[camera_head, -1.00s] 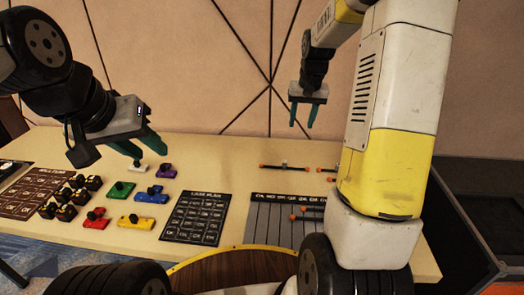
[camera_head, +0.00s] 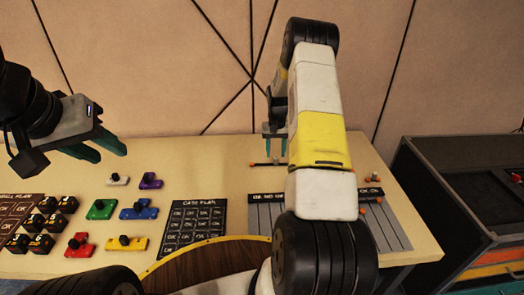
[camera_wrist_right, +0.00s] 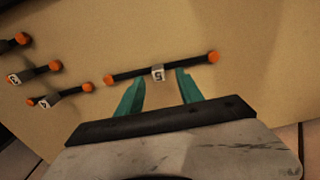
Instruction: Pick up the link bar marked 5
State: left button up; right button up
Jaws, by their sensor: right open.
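The link bar marked 5 is a thin black bar with orange ends and a white tag (camera_wrist_right: 158,73) in the right wrist view. In the head view the same bar (camera_head: 259,164) lies on the table near the back edge. My right gripper (camera_wrist_right: 159,84) is open and empty, its green fingers pointing at the bar either side of the tag. In the head view my right gripper (camera_head: 275,146) hangs just above the bar, apart from it as far as I can tell. My left gripper (camera_head: 111,154) is open and empty at the left, above the table.
Other tagged link bars (camera_wrist_right: 60,96) lie to the left in the right wrist view. A striped grey board (camera_head: 264,222) and a black card-grid mat (camera_head: 190,228) lie on the table, with coloured blocks (camera_head: 138,210) further left. A dark case (camera_head: 450,195) stands at right.

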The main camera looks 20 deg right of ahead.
aim_at(276, 157)
notch_tip(276, 157, down, 4)
jog(key=shift+s+r, duration=0.1)
jog(key=shift+r, duration=0.05)
grip_shut()
jog(key=shift+r, duration=0.2)
